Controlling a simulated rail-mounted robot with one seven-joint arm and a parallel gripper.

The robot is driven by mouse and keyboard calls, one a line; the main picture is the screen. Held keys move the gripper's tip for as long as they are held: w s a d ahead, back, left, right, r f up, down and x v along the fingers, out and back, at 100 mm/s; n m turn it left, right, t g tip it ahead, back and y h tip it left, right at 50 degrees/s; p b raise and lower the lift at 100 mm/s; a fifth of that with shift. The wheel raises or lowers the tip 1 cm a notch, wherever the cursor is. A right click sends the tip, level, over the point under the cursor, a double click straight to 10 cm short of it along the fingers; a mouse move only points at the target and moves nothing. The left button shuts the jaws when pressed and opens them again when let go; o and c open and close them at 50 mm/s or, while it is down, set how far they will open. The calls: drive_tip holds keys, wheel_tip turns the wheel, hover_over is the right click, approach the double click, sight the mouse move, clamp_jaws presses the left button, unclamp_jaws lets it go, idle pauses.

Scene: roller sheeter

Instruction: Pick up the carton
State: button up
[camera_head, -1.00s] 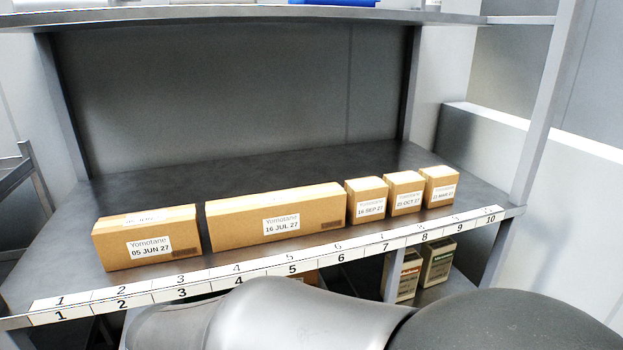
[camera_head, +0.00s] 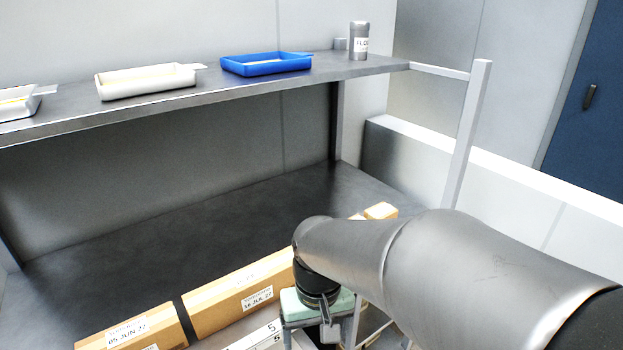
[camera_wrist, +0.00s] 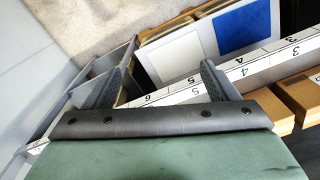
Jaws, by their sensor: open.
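In the head view, a long brown carton labelled 16 JUL 27 (camera_head: 215,312) lies on the shelf, left of my gripper (camera_head: 322,332). A carton labelled 05 JUN 27 (camera_head: 165,318) lies left of it, cut by the frame's bottom. A small carton (camera_head: 381,211) shows beyond my arm; the others near it are mostly hidden. In the wrist view my gripper (camera_wrist: 165,74) has its two fingers apart with nothing between them, over the numbered shelf edge. Brown cartons (camera_wrist: 298,98) show at the right there, beside and apart from the fingers.
The numbered shelf edge (camera_wrist: 185,90) runs beneath the fingers. The upper shelf (camera_head: 215,98) holds a blue tray (camera_head: 265,65), a white tray (camera_head: 148,82) and a grey canister (camera_head: 359,42). The shelf surface behind the cartons is clear. A metal post (camera_head: 468,135) stands at right.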

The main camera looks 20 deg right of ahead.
drive_tip(key=w+d+r+m+p, duration=0.2)
drive_tip(key=w+r, duration=0.2)
drive_tip(key=r, duration=0.1)
drive_tip(key=m+h, duration=0.4)
drive_tip(key=m, duration=0.8)
approach(380, 212)
drive_tip(key=shift+t, duration=0.3)
drive_tip(key=x, duration=0.4)
drive_tip(key=p+x, duration=0.1)
drive_tip(key=x, duration=0.4)
drive_tip(key=shift+s, duration=0.3)
drive_tip(key=shift+p+x, duration=1.05)
drive_tip(key=shift+x, duration=1.55)
drive_tip(key=shift+w, duration=0.2)
drive_tip(key=c, duration=1.1)
